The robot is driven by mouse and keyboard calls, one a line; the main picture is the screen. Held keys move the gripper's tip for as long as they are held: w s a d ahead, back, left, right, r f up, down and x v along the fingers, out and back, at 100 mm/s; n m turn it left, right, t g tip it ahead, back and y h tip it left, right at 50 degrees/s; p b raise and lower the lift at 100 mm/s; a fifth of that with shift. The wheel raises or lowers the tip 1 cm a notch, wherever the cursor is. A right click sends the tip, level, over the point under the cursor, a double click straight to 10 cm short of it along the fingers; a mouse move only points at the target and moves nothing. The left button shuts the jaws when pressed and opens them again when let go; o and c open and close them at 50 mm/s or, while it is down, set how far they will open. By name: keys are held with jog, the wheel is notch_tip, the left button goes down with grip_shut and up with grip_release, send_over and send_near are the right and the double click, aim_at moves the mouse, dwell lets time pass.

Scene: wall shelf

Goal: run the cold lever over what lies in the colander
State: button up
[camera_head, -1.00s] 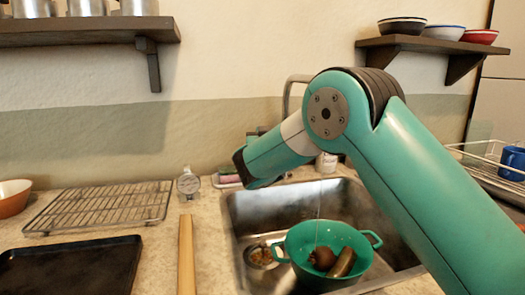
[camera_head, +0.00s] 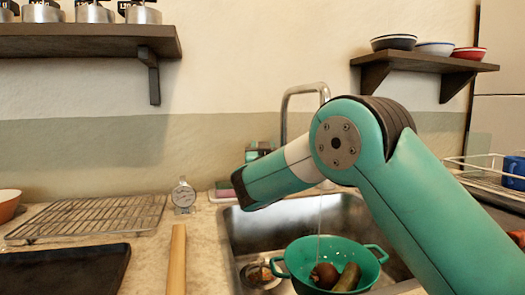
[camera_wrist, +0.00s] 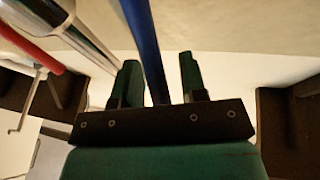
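The green colander (camera_head: 298,258) stands in the sink, holding a dark reddish round item (camera_head: 324,275) and a long olive-green item (camera_head: 347,278). A thin pale line like a water stream falls from the tap (camera_head: 284,110) into it. In the wrist view a blue lever (camera_wrist: 146,45) runs between the two green fingers of my gripper (camera_wrist: 160,75). Gaps show on both sides, so the gripper looks open around it. A red lever (camera_wrist: 32,46) lies to the left, beside chrome pipework (camera_wrist: 75,25). In the head view my arm hides the gripper and levers.
The steel sink (camera_head: 240,228) surrounds the colander, with a small strainer (camera_head: 258,272) at its left. A wire rack (camera_head: 90,218), dark tray (camera_head: 62,270), dial (camera_head: 183,195) and wooden rolling pin (camera_head: 177,260) lie left. Shelves (camera_head: 80,42) hang above; a dish rack (camera_head: 490,178) stands right.

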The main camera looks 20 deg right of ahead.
jog(key=b+v, duration=0.4)
jog(key=v, duration=0.8)
jog(key=shift+b, duration=0.35)
